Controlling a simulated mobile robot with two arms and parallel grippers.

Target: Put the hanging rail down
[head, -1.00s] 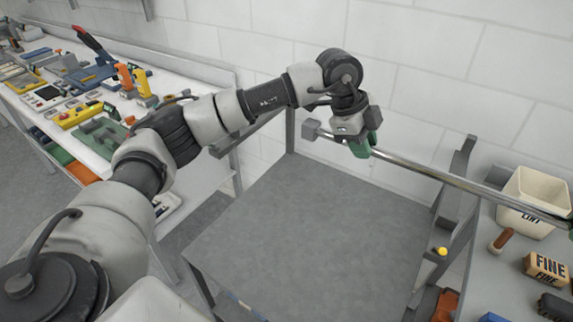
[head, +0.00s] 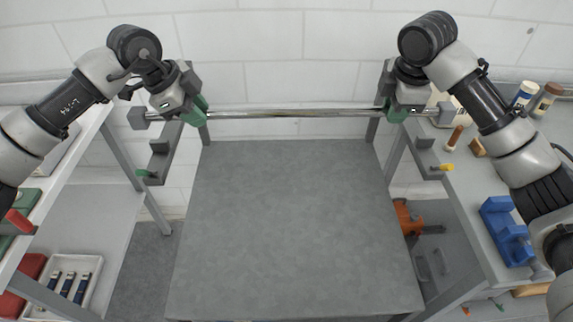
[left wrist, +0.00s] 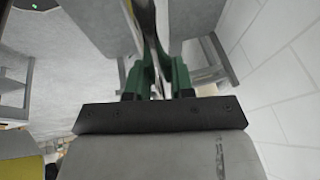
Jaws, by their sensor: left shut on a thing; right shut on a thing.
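The hanging rail (head: 285,113) is a shiny metal bar with a grey block at each end. It runs nearly level across the head view, in front of the white wall. My left gripper (head: 195,110) is shut on it near its left end, and my right gripper (head: 395,110) near its right end. In the left wrist view the rail (left wrist: 148,30) passes between the green fingers of my left gripper (left wrist: 158,70). A grey bracket with a green knob (head: 146,173) is below the left end. Another with a yellow knob (head: 440,168) is below the right end.
A bare grey surface (head: 290,230) fills the middle. A white-topped bench stands at left, with a tray (head: 65,285) of bottles on a lower shelf. The right bench (head: 470,200) holds a blue tool (head: 507,230), bottles and a brown-handled item. An orange tool (head: 408,218) lies below it.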

